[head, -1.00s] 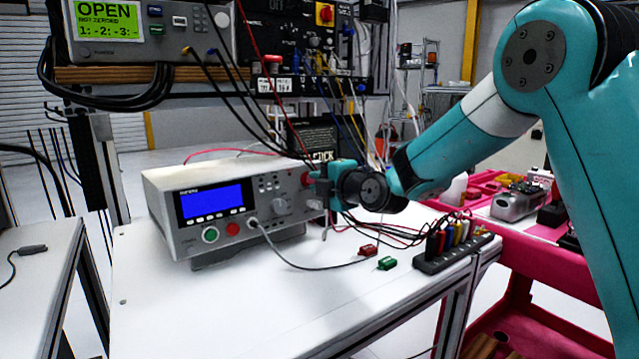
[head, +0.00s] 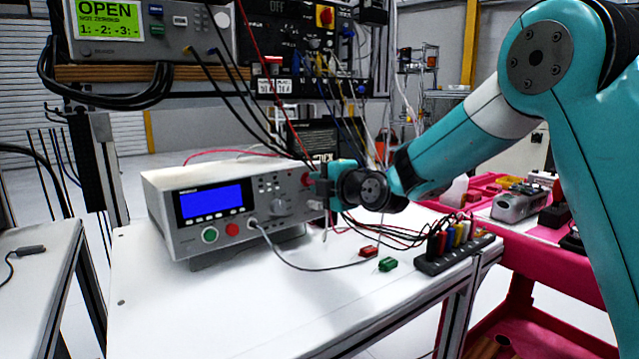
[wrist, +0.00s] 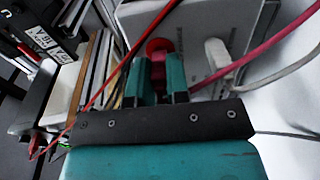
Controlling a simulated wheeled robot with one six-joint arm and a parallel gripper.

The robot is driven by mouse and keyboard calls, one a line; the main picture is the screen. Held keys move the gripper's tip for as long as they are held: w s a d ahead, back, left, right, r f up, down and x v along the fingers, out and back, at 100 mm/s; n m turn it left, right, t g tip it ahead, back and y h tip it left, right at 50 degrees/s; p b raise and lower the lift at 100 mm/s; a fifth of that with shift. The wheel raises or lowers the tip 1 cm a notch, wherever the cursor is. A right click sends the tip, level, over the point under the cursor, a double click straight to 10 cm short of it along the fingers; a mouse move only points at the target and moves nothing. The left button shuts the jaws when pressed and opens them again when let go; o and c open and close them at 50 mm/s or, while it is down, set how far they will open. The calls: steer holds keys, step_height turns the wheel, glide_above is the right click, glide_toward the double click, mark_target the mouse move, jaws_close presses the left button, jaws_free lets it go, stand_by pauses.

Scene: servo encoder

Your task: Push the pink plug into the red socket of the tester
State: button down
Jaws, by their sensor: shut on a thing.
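The tester (head: 215,235) is a grey box with a blue screen, standing on the white bench. Its red socket (head: 307,179) is on the right side face, and it also shows in the wrist view (wrist: 157,46) as a red ring. My gripper (head: 322,186) is at that side face, its two teal fingers shut on the pink plug (wrist: 158,68). The plug points at the red ring and overlaps its lower part in the wrist view. I cannot tell how deep the plug sits. In the head view my gripper hides the plug.
A white connector (wrist: 217,54) with a cable sits right of the socket. A pink-red cable (wrist: 275,45) passes nearby. Red (head: 369,251) and green (head: 387,264) blocks lie on the bench before a black strip of coloured plugs (head: 450,253).

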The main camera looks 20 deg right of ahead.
steer(key=shift+w, duration=0.1)
steer(key=c, duration=1)
jaws_free()
steer(key=b+v, duration=0.5)
steer(key=v, duration=0.2)
